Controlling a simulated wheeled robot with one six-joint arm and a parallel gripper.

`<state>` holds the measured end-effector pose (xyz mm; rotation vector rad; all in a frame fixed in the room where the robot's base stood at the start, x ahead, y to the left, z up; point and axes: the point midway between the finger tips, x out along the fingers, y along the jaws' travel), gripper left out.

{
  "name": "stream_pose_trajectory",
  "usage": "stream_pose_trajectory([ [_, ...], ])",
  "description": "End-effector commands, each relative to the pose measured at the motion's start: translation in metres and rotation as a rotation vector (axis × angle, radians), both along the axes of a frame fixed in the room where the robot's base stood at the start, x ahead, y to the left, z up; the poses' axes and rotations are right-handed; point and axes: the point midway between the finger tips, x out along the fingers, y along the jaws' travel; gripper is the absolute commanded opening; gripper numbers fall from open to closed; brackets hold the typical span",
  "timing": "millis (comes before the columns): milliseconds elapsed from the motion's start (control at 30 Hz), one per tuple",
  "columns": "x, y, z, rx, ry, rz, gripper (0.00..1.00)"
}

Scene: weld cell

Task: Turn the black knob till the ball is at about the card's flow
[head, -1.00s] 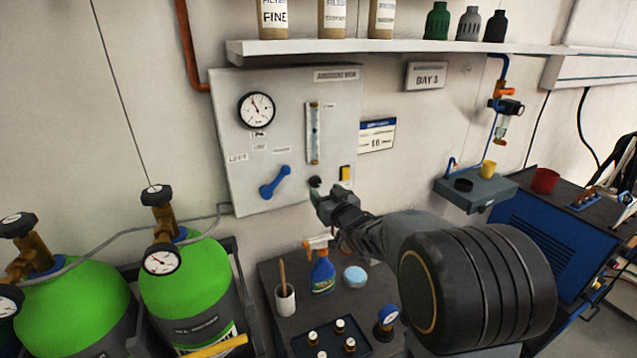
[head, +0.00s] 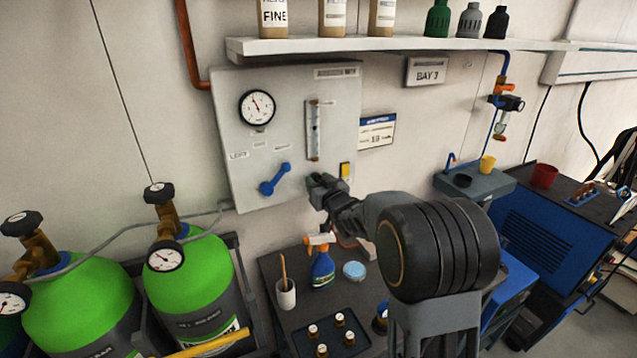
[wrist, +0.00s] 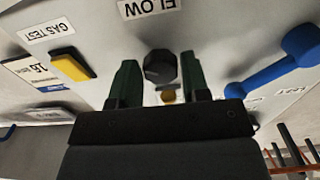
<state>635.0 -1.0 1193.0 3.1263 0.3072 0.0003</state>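The black knob (wrist: 160,66) sits on the grey gas panel (head: 235,120) below a FLOW label (wrist: 148,7). In the wrist view my gripper (wrist: 158,76) has its two green fingers apart, one on each side of the knob, with gaps showing. In the head view my gripper (head: 318,183) is at the panel and hides the knob. The flow tube (head: 314,132) stands upright above the knob; its ball is too small to make out. The card (head: 377,132) with a blue header hangs right of the panel and seems to read 18 in the head view; the wrist view shows it too (wrist: 30,72).
A blue lever (head: 275,180) is left of the knob, and a yellow GAS TEST button (wrist: 72,66) is on its other side. A round gauge (head: 257,107) is higher up. Below stand a spray bottle (head: 322,268), a cup (head: 286,294) and green cylinders (head: 190,280).

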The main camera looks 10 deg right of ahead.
Motion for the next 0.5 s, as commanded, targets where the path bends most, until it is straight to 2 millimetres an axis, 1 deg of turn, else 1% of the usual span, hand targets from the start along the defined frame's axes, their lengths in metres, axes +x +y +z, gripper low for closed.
stream_pose_trajectory([
  [33,-0.0001,-0.0001,0.0000,0.000,0.000,0.000,0.38],
  [300,-0.0002,-0.0002,0.0001,0.000,0.000,0.000,0.12],
  [400,-0.0001,-0.0002,-0.0017,-0.010,-0.003,0.000,0.12],
  [500,0.0002,-0.0003,-0.0060,-0.062,-0.015,0.000,0.12],
])
